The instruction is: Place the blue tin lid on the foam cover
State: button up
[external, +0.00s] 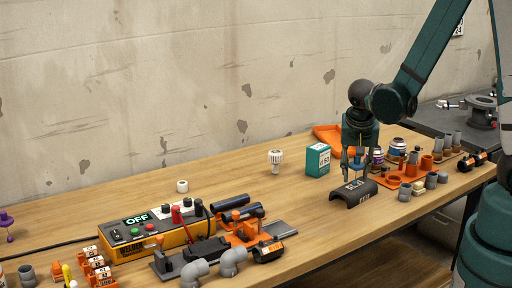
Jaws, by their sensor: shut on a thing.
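My gripper (356,172) points down just above the foam cover (342,196), a black half-round shell with pale lettering on its top. It is shut on a small blue thing that looks like the blue tin lid (356,164), seen between the fingers. The fingers hide much of the lid. The gap between lid and cover is small, and I cannot tell whether they touch. Two tins stand right behind the gripper: one with a purple and white label (376,156), one with a blue label (397,146).
A green box (317,160) stands left of my gripper, and a white bulb-like part (275,161) farther left. An orange tray (394,181) with pipe fittings lies to the right. A yellow welder box (150,237) marked OFF is at front left.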

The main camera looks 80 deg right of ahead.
aim_at(357, 167)
jog(key=o, duration=0.8)
jog(key=shift+c, duration=0.2)
jog(key=shift+r, duration=0.15)
jog(key=shift+p+v, duration=1.55)
jog(key=shift+v, duration=4.4)
jog(key=shift+a, duration=0.1)
jog(key=a+r+n+t+y, duration=0.1)
jog(key=a+r+n, duration=0.4)
jog(key=a, duration=0.5)
jog(key=a+r+n+t+y, duration=0.2)
jog(key=a+r+n, duration=0.3)
jog(key=a, duration=0.6)
jog(key=a+r+n+t+y, duration=0.1)
jog(key=a+r+n+t, duration=0.3)
jog(key=a, duration=0.7)
notch_tip(357, 167, up, 2)
jog(key=n, duration=0.4)
jog(key=shift+w, duration=0.35)
